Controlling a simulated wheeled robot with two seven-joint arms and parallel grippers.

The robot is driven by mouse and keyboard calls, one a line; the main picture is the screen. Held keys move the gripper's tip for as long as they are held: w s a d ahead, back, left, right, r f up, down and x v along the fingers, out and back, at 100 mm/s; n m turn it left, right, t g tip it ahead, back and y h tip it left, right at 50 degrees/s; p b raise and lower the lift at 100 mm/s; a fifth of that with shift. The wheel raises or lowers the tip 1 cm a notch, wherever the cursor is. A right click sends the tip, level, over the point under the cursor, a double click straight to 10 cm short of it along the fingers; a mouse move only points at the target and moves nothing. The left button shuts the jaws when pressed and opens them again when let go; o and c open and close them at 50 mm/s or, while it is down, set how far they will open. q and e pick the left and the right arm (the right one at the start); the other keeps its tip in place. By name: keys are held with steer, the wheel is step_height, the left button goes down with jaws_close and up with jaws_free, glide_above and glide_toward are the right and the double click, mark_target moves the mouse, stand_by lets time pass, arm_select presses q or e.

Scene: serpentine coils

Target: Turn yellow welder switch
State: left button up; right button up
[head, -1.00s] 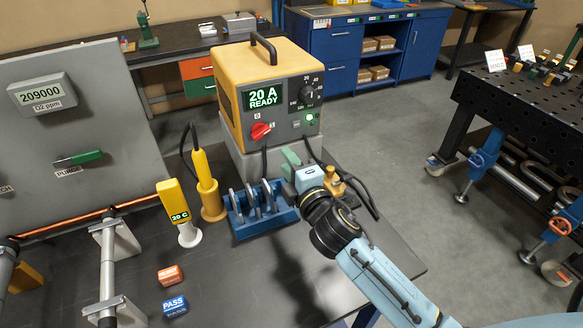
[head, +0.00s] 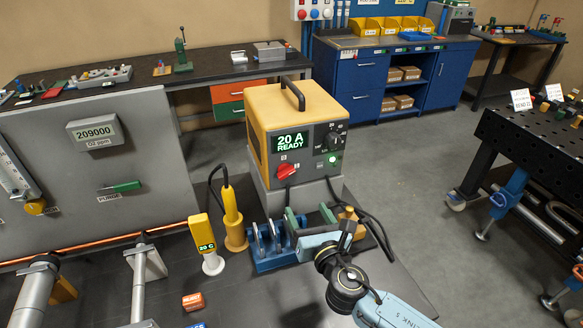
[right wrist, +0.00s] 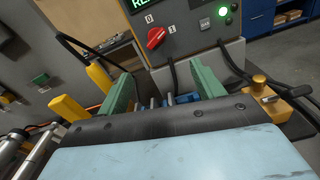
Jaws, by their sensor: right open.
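The yellow welder (head: 296,125) stands on a grey block with its dark front panel facing me. Its lit green display reads "20 A READY". The red switch (head: 286,170) sits low on the panel, its handle slanted, and also shows in the right wrist view (right wrist: 156,37), near the marks 0 and I. My right gripper (head: 309,216) is below and slightly right of the switch, apart from it. Its green fingers stand open and empty in the right wrist view (right wrist: 162,78), with the switch beyond the gap between them. My left gripper is out of view.
A blue rack (head: 275,262) with grey discs stands close beside my right gripper. A yellow torch (head: 233,217), a yellow meter (head: 204,232) and a brass fitting (head: 349,217) with black cables stand nearby. Pipe stands (head: 146,268) are at left.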

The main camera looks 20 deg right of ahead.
mark_target(288, 175)
steer(key=w+n, duration=0.2)
steer(key=w, duration=0.2)
steer(key=w+n, duration=0.2)
steer(key=w, duration=0.2)
steer(key=w+n, duration=0.3)
steer(key=w, duration=0.1)
steer(key=shift+w+a+r+p, duration=0.2)
steer(key=shift+w+a+p, duration=0.15)
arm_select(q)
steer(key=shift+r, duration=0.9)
